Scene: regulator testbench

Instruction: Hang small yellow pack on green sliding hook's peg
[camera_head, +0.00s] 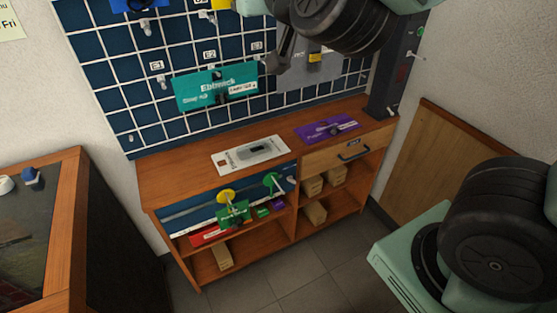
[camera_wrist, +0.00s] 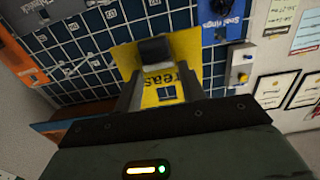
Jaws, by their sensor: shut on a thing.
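The yellow pack (camera_wrist: 188,72), with dark lettering, shows upside down at my gripper (camera_wrist: 155,52) in the wrist view. My gripper is shut on it; the fingers cover its middle. It is held in front of the pegboard. The green sliding hook (camera_head: 271,181) has a round green disc and a pale peg, on the rail at the bench's front left. A yellow-disc hook (camera_head: 227,196) is left of it. A green pack (camera_head: 233,214) hangs below the yellow disc.
The pegboard (camera_head: 120,85) holds a teal pack (camera_head: 215,88) and a grey card (camera_head: 303,75). White (camera_head: 249,154) and purple (camera_head: 327,130) packs lie on the bench top (camera_head: 170,180). Small packs and boxes fill the shelves. A dark-topped table (camera_head: 45,235) stands left.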

